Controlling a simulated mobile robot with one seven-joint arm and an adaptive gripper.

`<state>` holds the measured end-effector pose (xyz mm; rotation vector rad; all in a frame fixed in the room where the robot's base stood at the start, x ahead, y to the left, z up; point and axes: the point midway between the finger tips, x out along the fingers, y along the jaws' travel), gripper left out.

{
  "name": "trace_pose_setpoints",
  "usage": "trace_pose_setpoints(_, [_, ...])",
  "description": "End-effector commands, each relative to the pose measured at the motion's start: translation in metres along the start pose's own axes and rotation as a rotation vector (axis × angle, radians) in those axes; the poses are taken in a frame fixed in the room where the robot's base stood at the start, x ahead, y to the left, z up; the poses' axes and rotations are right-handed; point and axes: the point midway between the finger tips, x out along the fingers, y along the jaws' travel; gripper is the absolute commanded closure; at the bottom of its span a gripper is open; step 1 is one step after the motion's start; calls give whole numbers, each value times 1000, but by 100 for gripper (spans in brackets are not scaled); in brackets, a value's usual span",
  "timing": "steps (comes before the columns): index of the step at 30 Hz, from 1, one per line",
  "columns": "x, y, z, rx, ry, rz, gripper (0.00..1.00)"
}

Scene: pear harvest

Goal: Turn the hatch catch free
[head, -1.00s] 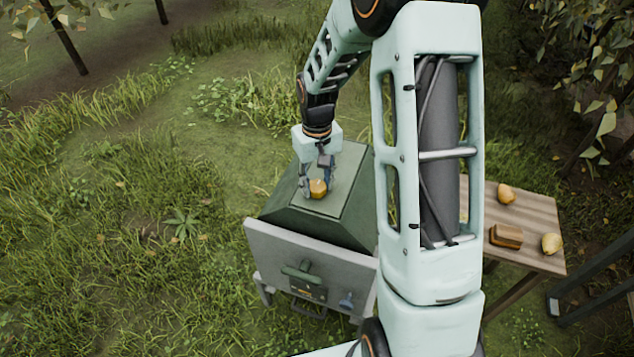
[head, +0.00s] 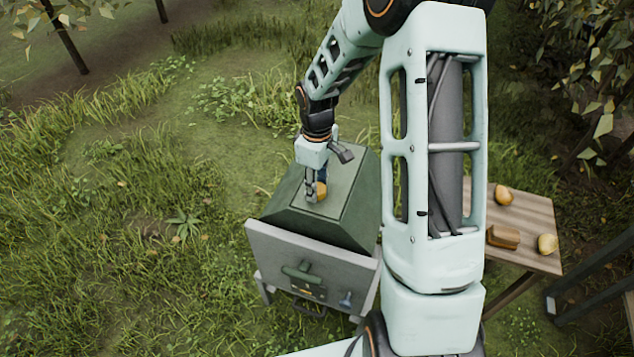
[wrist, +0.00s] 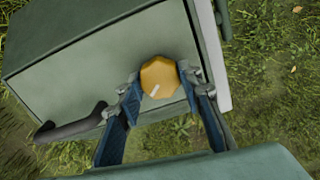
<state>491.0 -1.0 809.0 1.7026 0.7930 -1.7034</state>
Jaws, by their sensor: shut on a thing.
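The hatch catch (wrist: 159,77) is an orange-yellow faceted knob with a pale mark on its face, on the flat green hatch top (head: 345,165) of a box. In the wrist view the two blue-padded fingers of my gripper (wrist: 161,82) stand on either side of the knob, shut on it. In the head view my gripper (head: 316,188) points down at the catch (head: 321,191), and its fingers hide part of it. The hatch lies flat on the box.
The box has a grey front panel (head: 275,248) with a green handle (head: 301,273) and a small blue lever (head: 346,299). At the right, a wooden table (head: 530,215) bears pears (head: 503,195) and a brown block (head: 503,237). Grass surrounds the box.

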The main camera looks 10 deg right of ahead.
Motion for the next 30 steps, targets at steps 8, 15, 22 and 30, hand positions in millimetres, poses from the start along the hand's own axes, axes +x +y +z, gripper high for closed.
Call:
trace_pose_setpoints(8, [-2,0,0,-262,0,-1,91])
trace_pose_setpoints(15, [-3,0,0,-487,0,-1,91])
trace_pose_setpoints(22, [-3,0,0,-679,1,-1,91])
trace_pose_setpoints(30, [-2,0,0,-833,1,0,91])
